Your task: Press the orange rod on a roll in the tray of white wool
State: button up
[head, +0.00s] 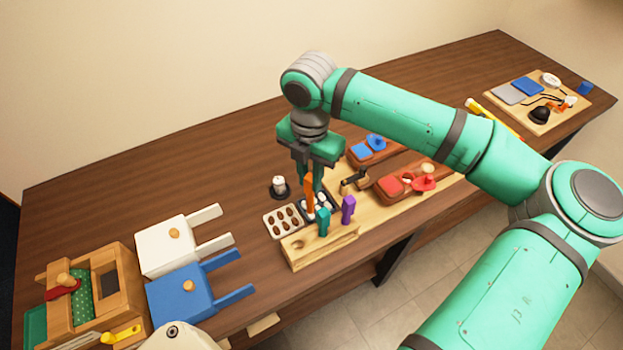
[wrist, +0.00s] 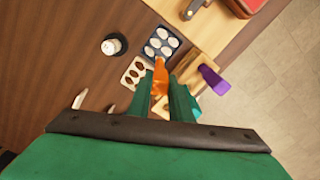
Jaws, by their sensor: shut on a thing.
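My gripper (head: 310,178) is shut on the orange rod (head: 310,193), which points down. The rod also shows between the fingers in the wrist view (wrist: 158,80). In the head view its lower end overlaps the near left part of the dark tray with white rolls (wrist: 149,53); I cannot tell whether it touches. In the wrist view that tray lies just beyond the rod tip, with its white rolls uncovered. A pale tray with brown rolls (head: 269,222) sits beside it, to the left.
A wooden stand (head: 325,249) is close in front, with a teal rod (head: 323,222) and a purple rod (head: 348,209) upright there. A small white-topped jar (head: 279,186) stands behind the trays. Red saddle-shaped pieces (head: 405,183) lie right. The table behind is clear.

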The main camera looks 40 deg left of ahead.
jog(key=shift+f, duration=0.45)
dwell(0.8)
jog(key=shift+w+f, duration=0.25)
jog(key=shift+d, duration=0.2)
jog(key=shift+s+a+f, duration=0.15)
jog(key=shift+s+a, duration=0.2)
jog(key=shift+a, duration=0.05)
jog(key=shift+f, duration=0.1)
jog(key=shift+w+d, duration=0.1)
jog(key=shift+d, duration=0.15)
dwell(0.3)
